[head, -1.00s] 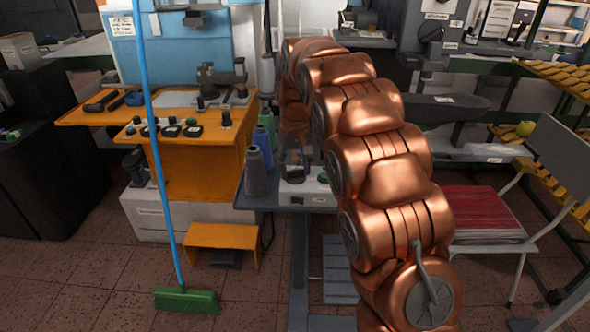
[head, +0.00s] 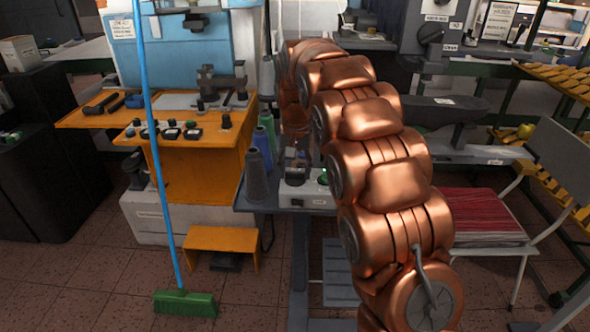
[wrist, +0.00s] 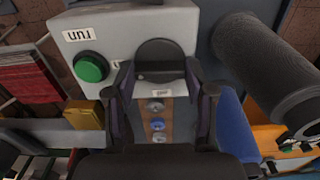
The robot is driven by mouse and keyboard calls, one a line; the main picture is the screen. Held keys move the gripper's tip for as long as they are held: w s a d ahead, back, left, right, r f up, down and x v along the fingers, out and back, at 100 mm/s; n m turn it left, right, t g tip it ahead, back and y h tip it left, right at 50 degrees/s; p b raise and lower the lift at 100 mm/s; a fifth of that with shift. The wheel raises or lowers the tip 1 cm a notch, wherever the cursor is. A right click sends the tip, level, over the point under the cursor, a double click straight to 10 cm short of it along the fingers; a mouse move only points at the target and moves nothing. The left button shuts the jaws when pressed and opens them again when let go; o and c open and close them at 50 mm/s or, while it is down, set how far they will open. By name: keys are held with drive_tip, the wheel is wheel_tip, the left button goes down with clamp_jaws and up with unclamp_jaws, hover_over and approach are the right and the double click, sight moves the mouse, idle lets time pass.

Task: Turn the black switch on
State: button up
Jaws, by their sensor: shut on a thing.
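The black switch (wrist: 160,60) is a round dark knob on a light grey control box (wrist: 106,24), in the upper middle of the wrist view. My gripper (wrist: 159,73) has one finger on each side of the knob and is shut on it. A green round button (wrist: 90,67) sits on the same box, left of the knob. In the head view the box (head: 318,198) stands on a small grey table, partly behind my copper arm.
A dark grey thread cone (head: 257,180) stands left of the box, close to my gripper; it looms at the right in the wrist view (wrist: 280,75). A blue cone (head: 262,147) and a green cone stand behind it. An orange machine bench (head: 200,165) is further left.

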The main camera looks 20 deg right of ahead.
sight(295, 172)
drive_tip(key=o, duration=1.2)
drive_tip(key=shift+c, duration=0.2)
drive_tip(key=shift+r, duration=0.1)
wheel_tip(295, 172, up, 7)
drive_tip(key=shift+w+f, duration=0.1)
drive_tip(key=shift+f, duration=0.1)
drive_tip(key=shift+r, duration=0.35)
